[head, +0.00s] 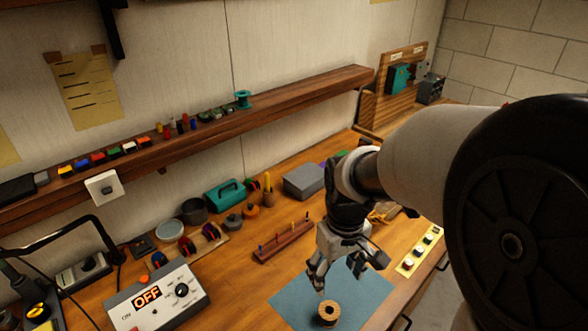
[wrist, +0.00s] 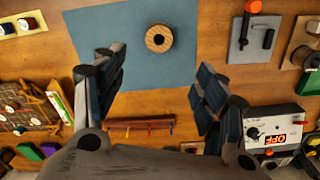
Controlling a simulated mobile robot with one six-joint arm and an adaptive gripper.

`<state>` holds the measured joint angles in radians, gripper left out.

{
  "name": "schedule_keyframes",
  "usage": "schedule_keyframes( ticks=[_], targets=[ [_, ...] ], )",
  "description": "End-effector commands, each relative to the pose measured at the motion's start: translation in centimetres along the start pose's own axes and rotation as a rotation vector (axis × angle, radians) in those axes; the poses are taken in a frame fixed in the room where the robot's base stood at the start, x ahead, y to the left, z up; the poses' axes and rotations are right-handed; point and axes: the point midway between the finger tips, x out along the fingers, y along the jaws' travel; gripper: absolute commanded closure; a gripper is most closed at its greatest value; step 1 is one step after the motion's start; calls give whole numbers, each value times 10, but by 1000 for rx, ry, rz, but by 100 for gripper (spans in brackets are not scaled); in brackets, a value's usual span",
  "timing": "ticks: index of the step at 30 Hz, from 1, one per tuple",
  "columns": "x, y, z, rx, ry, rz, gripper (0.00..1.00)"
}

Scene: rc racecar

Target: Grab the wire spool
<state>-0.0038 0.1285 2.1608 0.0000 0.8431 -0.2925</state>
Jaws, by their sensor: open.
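A round wooden spool (head: 328,314) with a dark centre hole, which looks like the wire spool, sits on the blue mat (head: 285,303) near the bench front. In the wrist view the spool (wrist: 159,38) is at top centre, with blue mat around it. My gripper (head: 345,268) is open and empty, above the mat and apart from the spool. In the wrist view the gripper's fingers (wrist: 155,80) are spread wide, and the spool shows beyond the gap between their tips.
A teal spool (head: 242,99) stands on the wall shelf (head: 290,92). A wooden rack (head: 283,243) with small pegs lies behind the mat. A control box reading OFF (head: 158,298) stands left of the mat. A yellow strip with knobs (head: 420,250) lies to the right. The mat around the spool is clear.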

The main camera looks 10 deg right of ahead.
Motion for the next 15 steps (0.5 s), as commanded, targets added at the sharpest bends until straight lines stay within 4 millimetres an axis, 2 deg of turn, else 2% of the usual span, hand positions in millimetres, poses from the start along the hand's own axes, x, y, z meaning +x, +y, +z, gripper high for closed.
schedule_keyframes(
  ticks=[5, 15],
  targets=[
    [21, 0, -2, -7, -13, -4, 34],
    [96, 0, 0, -6, -14, -4, 34]
  ],
)
